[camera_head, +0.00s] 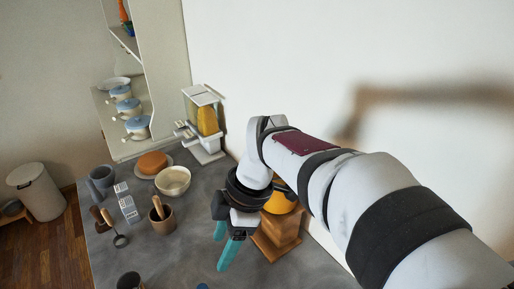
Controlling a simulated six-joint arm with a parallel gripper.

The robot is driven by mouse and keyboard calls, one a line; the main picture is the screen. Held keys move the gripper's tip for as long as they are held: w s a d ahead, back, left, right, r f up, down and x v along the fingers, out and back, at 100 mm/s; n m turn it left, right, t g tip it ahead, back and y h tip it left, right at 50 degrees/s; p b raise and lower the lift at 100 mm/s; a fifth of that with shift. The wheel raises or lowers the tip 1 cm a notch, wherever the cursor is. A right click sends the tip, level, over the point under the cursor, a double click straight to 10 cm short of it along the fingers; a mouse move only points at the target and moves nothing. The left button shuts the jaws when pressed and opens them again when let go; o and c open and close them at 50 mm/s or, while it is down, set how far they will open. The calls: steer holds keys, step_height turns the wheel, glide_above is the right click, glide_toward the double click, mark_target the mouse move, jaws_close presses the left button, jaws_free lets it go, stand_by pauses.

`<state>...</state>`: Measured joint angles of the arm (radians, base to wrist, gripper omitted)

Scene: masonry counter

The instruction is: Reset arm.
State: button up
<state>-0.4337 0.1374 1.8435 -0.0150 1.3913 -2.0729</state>
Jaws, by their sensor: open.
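My gripper (226,247) hangs over the grey counter with its two teal fingers pointing down and to the left. It is open, and I see nothing between the fingers. My arm reaches in from the lower right and bends down at the wrist. A wooden block-like stand (277,238) with a yellow-orange part on top is just right of the gripper, partly hidden behind my wrist. I cannot tell how far apart the gripper and the stand are.
The grey counter (185,255) is bare left of the gripper. Left on it are a mortar (162,221), a cream bowl (173,181), an orange round item (153,163) on a plate, small white boxes (128,208) and dark cups. A dispenser (205,122) stands at the back by the white wall.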

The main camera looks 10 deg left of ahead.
steer(key=s+d+f+m+h, duration=0.1)
steer(key=s+d+m, duration=0.6)
steer(key=m, duration=0.7)
steer(key=s+d+f+m+t, duration=0.1)
steer(key=s+d+f+m, duration=0.2)
steer(key=s+d+m, duration=0.5)
steer(key=d+m, duration=0.3)
steer(key=m, duration=0.3)
steer(key=shift+h, duration=0.4)
